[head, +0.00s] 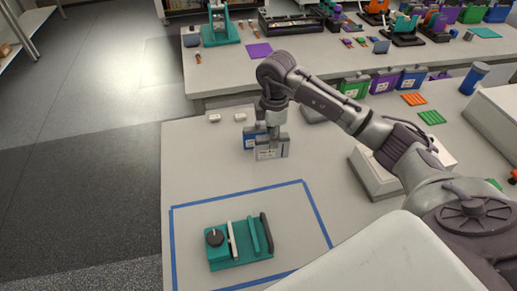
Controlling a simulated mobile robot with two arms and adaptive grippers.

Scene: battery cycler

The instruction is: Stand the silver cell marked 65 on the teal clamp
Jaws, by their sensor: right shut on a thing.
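The teal clamp (223,256) lies on the near bench inside a blue tape outline. It has a dark round knob, a pale bar, a teal bar and a dark bar. My right gripper (272,132) points down behind the tape outline and is shut on a silver cell (271,152). The cell is upright with a white label, too small to read. I cannot tell whether it touches the bench. A blue cell (249,141) stands just behind and left of it, partly hidden. My left gripper is not in view.
Two small white pieces (214,118) lie at the bench's back left. Green, purple and blue bins (355,88) and a blue cylinder (474,78) stand to the right. The blue tape (172,235) frames the clamp. Bench between cell and clamp is clear.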

